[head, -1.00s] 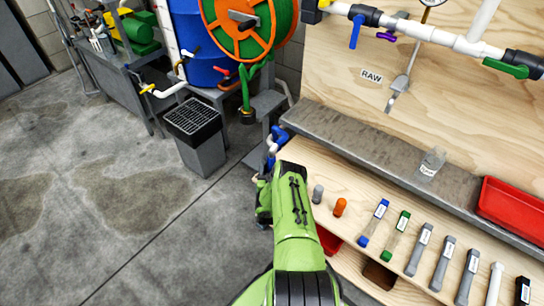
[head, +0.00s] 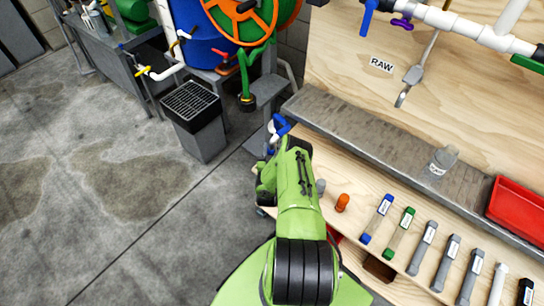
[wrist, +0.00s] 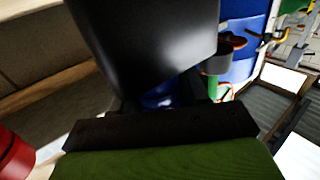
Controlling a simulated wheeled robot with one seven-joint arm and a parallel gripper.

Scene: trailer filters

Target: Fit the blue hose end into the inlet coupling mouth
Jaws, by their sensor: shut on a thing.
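My gripper (wrist: 162,108) shows dark and close up in the wrist view, with a blue piece, the blue hose end (wrist: 160,96), between its dark parts. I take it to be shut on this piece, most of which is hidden. In the head view the blue hose end (head: 281,126) shows just past the tip of my green arm, beside the left end of the grey shelf. The arm hides my fingers there. I cannot make out the inlet coupling mouth in either view.
A grey ledge (head: 375,140) runs along the wooden panel, with a clear bottle (head: 441,161) and a red tray (head: 515,208) on it. Several filter tubes lie on the bench below. A grey bin (head: 195,120) and blue barrel (head: 200,40) stand left.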

